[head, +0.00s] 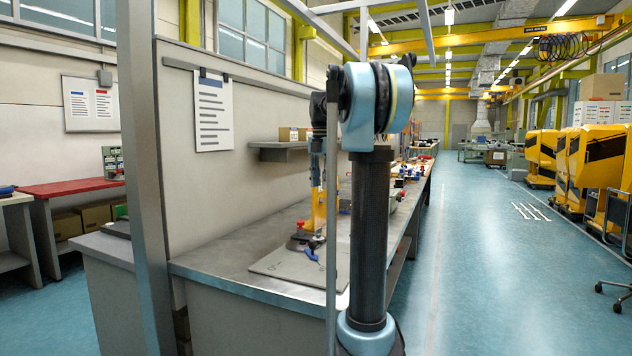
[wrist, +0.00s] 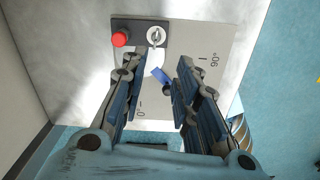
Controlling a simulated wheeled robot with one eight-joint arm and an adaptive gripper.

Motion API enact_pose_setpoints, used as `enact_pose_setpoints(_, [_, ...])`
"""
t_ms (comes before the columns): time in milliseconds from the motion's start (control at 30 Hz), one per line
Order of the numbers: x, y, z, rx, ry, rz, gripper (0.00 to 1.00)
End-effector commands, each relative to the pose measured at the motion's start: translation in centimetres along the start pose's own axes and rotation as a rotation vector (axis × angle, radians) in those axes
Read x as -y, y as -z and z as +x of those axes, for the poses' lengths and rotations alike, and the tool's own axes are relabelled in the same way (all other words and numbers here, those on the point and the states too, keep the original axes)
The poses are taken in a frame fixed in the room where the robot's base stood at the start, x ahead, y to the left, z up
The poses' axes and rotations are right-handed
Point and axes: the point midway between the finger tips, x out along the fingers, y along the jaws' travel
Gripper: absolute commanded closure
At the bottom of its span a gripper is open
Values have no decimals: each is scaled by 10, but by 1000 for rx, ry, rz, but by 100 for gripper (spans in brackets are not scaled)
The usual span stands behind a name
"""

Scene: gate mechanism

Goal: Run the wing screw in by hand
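My gripper (wrist: 156,70) is open in the wrist view, with its two fingers well apart and nothing held between them. A blue winged or lever-like part (wrist: 162,76) shows between the fingers, over the pale plate (wrist: 205,38); I cannot tell for sure whether it is the wing screw. The plate carries "0" and "90°" marks. A small silver part (wrist: 155,36) and a red knob (wrist: 120,39) sit on a dark block at the plate's top. In the head view the blue part (head: 311,253) is on the plate (head: 285,269); my gripper is hard to make out there.
The grey workbench (head: 215,262) holds the plate near its front edge. A yellow upright part (head: 320,212) stands close behind it. A grey post (head: 148,180) and a wall panel bound the left side.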

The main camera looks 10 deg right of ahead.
Motion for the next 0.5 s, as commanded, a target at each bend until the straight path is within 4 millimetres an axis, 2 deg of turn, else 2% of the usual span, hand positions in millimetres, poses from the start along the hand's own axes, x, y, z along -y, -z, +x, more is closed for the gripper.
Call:
enact_pose_setpoints(233, [-8,0,9,-2,2,-44,72])
enact_pose_setpoints(500, [-10,2,50,-2,2,-46,72])
